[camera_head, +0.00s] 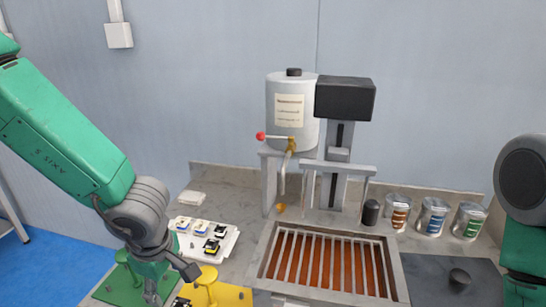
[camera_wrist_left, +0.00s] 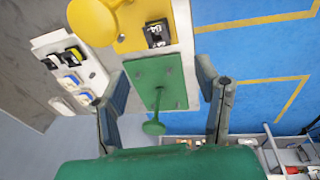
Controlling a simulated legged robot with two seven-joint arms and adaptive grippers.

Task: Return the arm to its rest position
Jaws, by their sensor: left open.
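My left arm (camera_head: 75,135), green with a grey wrist, comes in from the left in the head view. Its gripper (camera_head: 171,284) is open at the lower left, above the front left part of the bench. In the left wrist view the spread fingers (camera_wrist_left: 162,72) have nothing held between them. Below and between them shows a green plate (camera_wrist_left: 172,72) with a green knobbed post (camera_wrist_left: 154,127). Only part of my right arm (camera_head: 525,190) shows at the right edge; its gripper is out of view.
A yellow plate with a yellow post (camera_head: 207,285) stands close right of the left gripper. A white tray (camera_head: 225,243) holds several small parts. A tank machine (camera_head: 292,110), a slatted basin (camera_head: 262,262) and several cans (camera_head: 432,218) fill the bench. Blue floor (camera_head: 50,265) lies left.

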